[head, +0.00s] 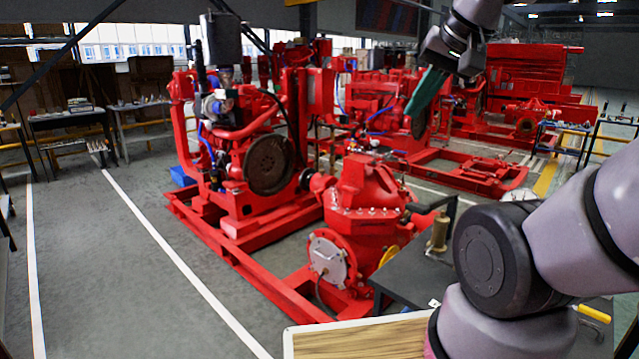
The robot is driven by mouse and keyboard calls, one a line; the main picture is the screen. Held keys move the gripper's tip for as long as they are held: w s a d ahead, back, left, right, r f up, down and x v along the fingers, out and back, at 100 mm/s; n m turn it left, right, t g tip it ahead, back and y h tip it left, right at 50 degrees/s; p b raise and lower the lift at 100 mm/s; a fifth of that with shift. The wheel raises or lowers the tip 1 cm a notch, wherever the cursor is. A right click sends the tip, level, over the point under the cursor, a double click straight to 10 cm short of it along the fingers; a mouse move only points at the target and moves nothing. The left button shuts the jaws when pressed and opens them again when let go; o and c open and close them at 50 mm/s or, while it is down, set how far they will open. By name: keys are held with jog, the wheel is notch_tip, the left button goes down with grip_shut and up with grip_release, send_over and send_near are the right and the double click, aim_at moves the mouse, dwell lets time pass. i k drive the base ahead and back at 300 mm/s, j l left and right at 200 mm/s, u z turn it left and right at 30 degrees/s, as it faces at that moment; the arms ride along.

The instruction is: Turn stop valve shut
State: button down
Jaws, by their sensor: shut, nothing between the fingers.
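I cannot tell for certain which part is the stop valve. A brass-coloured upright fitting (439,233) stands on the dark bench (408,272), right of the red pump (362,225). A yellow curved part (389,256) shows low on the pump's right side, partly hidden by the bench. My gripper (419,104) is at the upper right, its teal fingers pointing down and left. It is shut and empty, high above the bench and apart from the brass fitting and the pump.
The red engine (258,150) and pump sit on a red base frame (225,250). More red pumpsets stand behind. A wooden-topped surface (360,340) is at the front edge. Open grey floor (110,270) lies at left. A yellow bar (594,313) is at lower right.

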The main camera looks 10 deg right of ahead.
aim_at(590, 313)
jog(key=z, duration=1.8)
